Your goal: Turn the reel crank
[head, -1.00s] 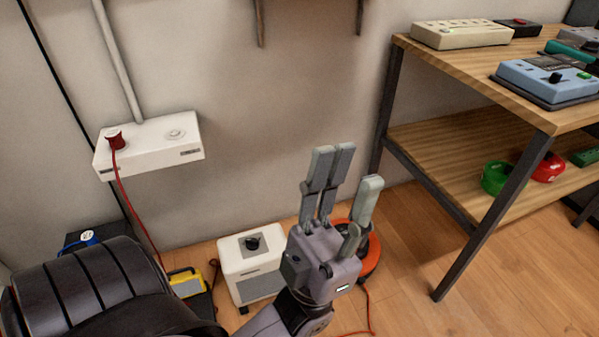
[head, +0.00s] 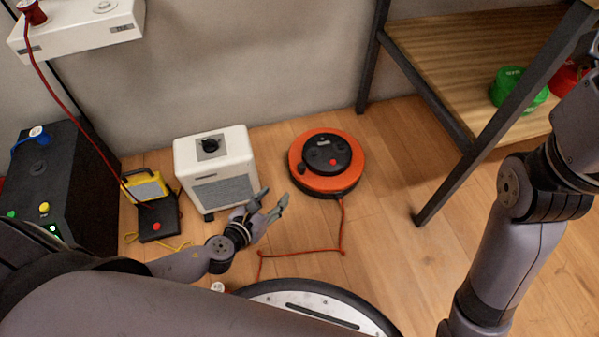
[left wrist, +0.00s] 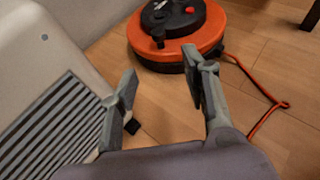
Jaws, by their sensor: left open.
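The orange and black cable reel (head: 326,164) lies flat on the wooden floor, with a black hub and a small red knob on top. An orange cable runs from it across the floor. My left gripper (head: 270,205) is open and empty, low over the floor, in front and to the left of the reel, apart from it. In the left wrist view the reel (left wrist: 177,30) is ahead, beyond the open fingers (left wrist: 165,95). Which part of the reel's top is the crank, I cannot tell for certain. My right arm shows at the right, but its gripper is out of view.
A white vented box (head: 217,167) stands just left of the reel, close beside my left gripper. A black cabinet (head: 68,180) and a yellow-handled device (head: 150,190) are further left. A shelf leg (head: 455,175) stands to the right. Clear floor lies between reel and shelf.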

